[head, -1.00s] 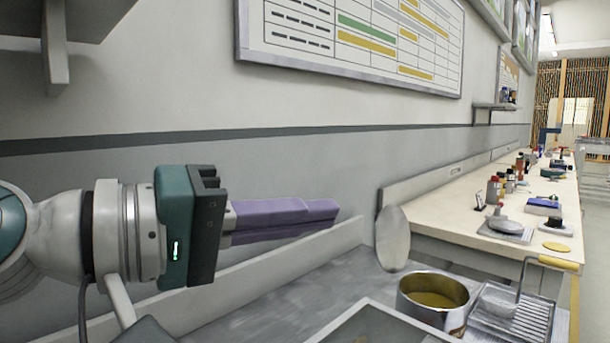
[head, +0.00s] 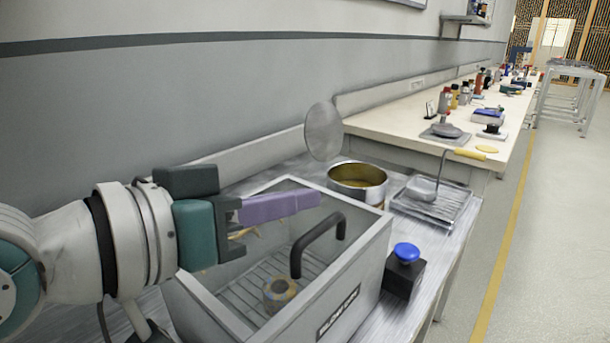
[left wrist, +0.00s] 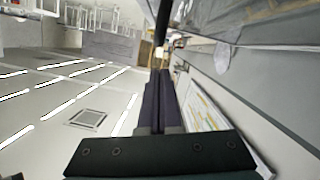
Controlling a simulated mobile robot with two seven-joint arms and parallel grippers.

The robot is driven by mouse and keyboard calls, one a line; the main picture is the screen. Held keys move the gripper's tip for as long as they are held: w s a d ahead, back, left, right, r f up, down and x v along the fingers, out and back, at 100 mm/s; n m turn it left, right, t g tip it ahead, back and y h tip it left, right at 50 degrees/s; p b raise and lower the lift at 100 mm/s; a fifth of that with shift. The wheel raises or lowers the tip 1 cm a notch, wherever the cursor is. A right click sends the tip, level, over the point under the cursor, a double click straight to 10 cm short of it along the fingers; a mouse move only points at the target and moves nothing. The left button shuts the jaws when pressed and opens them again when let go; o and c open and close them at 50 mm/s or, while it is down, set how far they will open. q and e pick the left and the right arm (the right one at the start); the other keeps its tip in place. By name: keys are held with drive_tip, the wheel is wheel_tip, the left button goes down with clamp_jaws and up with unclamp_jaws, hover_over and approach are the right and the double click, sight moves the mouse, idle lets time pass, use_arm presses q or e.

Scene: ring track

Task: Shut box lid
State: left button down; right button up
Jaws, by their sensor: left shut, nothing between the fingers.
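A grey metal box (head: 352,275) with a label on its front stands on the bench in the head view. A black arched handle (head: 318,243) shows over its top. Its inside is visible, with a slatted rack and a round ring-like piece (head: 280,292); I cannot tell how far the lid is open. My left gripper (head: 319,199) has its purple fingers closed together, empty. They are over the box's far part in the picture, with the tips just behind the handle; contact is not clear. The closed fingers also fill the middle of the left wrist view (left wrist: 158,75). My right gripper is not seen.
Right of the box stands a black block with a blue button (head: 406,252). Behind are a pot (head: 357,196), an upright grey disc (head: 323,131) and a rack (head: 450,208) with a yellow-handled ladle. A long cluttered bench (head: 400,126) runs along the wall.

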use_arm(q)
drive_tip(key=shift+s+d+f, duration=0.15)
drive_tip(key=shift+d+f, duration=0.05)
drive_tip(key=shift+f, duration=0.4)
drive_tip(key=shift+s+d+f, duration=0.1)
drive_tip(key=shift+d+f, duration=0.05)
drive_tip(key=shift+f, duration=0.4)
